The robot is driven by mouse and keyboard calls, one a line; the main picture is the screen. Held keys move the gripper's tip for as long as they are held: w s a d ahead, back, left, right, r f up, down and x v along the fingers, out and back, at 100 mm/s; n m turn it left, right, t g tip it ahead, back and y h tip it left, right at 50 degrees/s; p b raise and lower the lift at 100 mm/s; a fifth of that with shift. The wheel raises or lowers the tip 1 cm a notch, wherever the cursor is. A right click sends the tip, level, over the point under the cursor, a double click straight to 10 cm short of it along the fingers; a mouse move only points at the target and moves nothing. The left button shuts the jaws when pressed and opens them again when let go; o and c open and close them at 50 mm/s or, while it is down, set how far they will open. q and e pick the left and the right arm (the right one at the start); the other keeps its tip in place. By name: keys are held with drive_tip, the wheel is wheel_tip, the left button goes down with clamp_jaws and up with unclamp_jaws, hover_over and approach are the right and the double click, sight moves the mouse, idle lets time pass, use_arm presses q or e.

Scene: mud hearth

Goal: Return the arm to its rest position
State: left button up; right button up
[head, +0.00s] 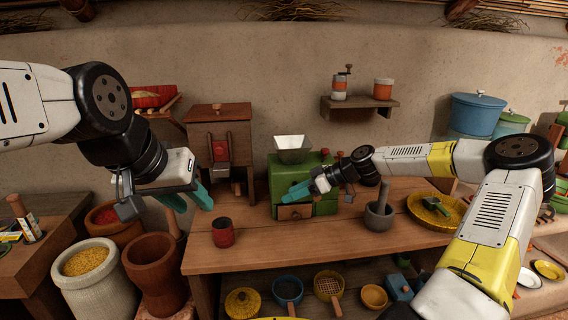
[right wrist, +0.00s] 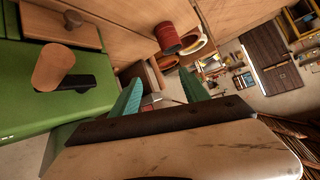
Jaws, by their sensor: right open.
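My right arm reaches in from the right in the head view. Its gripper (head: 299,190) has teal fingers and is in front of the green mill (head: 282,178), by its wooden drawer (head: 295,212). In the right wrist view the fingers of this gripper (right wrist: 160,95) are spread apart with nothing held between them. The green mill (right wrist: 22,85) fills the left of that view, beside the fingers; I cannot tell whether they touch it. My left gripper (head: 188,199) hangs above the left end of the wooden table, its two teal fingers apart and empty.
A red cup (head: 222,232) stands on the wooden table (head: 265,243), below and right of my left gripper. A mortar (head: 378,217) and a yellow tray (head: 412,207) stand right of the mill. A wall shelf (head: 345,107) is above. Pots stand on the floor at left.

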drive_tip(key=s+r+m+g+h, duration=0.1)
drive_tip(key=s+g+h, duration=0.1)
drive_tip(key=s+h, duration=0.6)
drive_tip(key=s+d+r+m+t, duration=0.2)
drive_tip(key=s+r+m, duration=0.3)
drive_tip(key=s+r, duration=0.4)
drive_tip(key=s+d+r+m+t+h, duration=0.1)
drive_tip(key=s+d+r+m+t, duration=0.2)
drive_tip(key=s+r, duration=0.6)
drive_tip(key=s+d+m, duration=0.2)
drive_tip(key=s+m, duration=0.1)
drive_tip(key=s, duration=0.2)
drive_tip(key=shift+s+d, duration=0.15)
drive_tip(key=shift+d, duration=0.05)
